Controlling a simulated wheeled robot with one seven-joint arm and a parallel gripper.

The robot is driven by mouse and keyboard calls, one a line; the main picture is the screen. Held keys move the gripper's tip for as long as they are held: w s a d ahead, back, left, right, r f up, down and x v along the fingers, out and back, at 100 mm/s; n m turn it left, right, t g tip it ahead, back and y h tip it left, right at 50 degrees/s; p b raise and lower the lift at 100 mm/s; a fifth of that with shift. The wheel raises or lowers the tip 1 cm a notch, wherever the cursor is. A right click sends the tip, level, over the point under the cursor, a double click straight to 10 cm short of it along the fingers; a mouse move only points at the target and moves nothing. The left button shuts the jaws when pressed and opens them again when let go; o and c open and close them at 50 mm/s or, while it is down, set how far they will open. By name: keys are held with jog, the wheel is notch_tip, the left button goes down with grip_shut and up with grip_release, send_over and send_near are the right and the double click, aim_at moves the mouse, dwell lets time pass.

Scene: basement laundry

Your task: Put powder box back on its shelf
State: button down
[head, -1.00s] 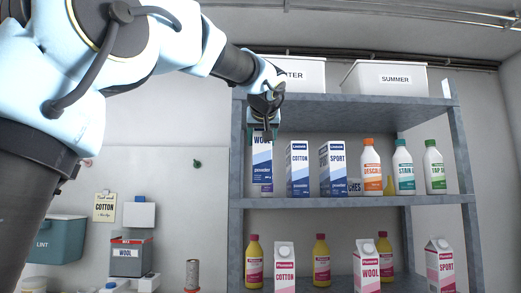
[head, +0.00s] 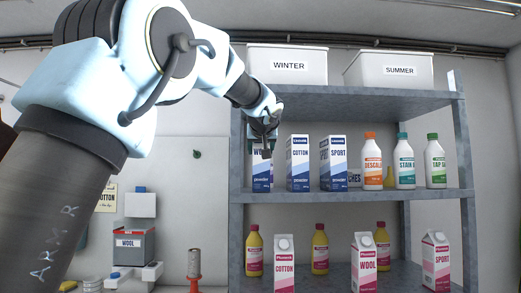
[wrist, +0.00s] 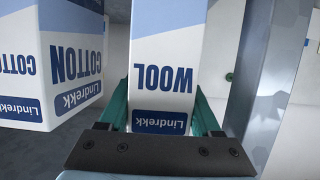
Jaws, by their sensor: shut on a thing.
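The powder box (head: 261,176) is white and blue and labelled WOOL. It stands upright at the left end of the upper open shelf (head: 345,195), its base level with the neighbouring boxes and seemingly on the board. My gripper (head: 263,140) reaches it from above and is shut on its top part, hiding some of the label. In the wrist view the box (wrist: 165,75) appears upside down between my green fingers (wrist: 163,112). A COTTON powder box (head: 299,165) stands to its right, with a small gap, and also shows in the wrist view (wrist: 72,65).
SPORT powder boxes (head: 334,165) and several bottles (head: 405,165) fill the same shelf further right. WINTER (head: 288,64) and SUMMER (head: 390,70) bins sit on the top board above. The left shelf post (head: 236,170) is close beside the gripper. Cartons and yellow bottles stand below.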

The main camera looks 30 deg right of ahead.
jog(key=shift+f, duration=0.15)
jog(key=shift+c, duration=0.4)
grip_release()
jog(key=shift+r, duration=0.3)
jog(key=b+v, duration=0.5)
jog(key=v, duration=0.7)
jog(key=shift+f, duration=0.2)
jog(key=shift+s, duration=0.1)
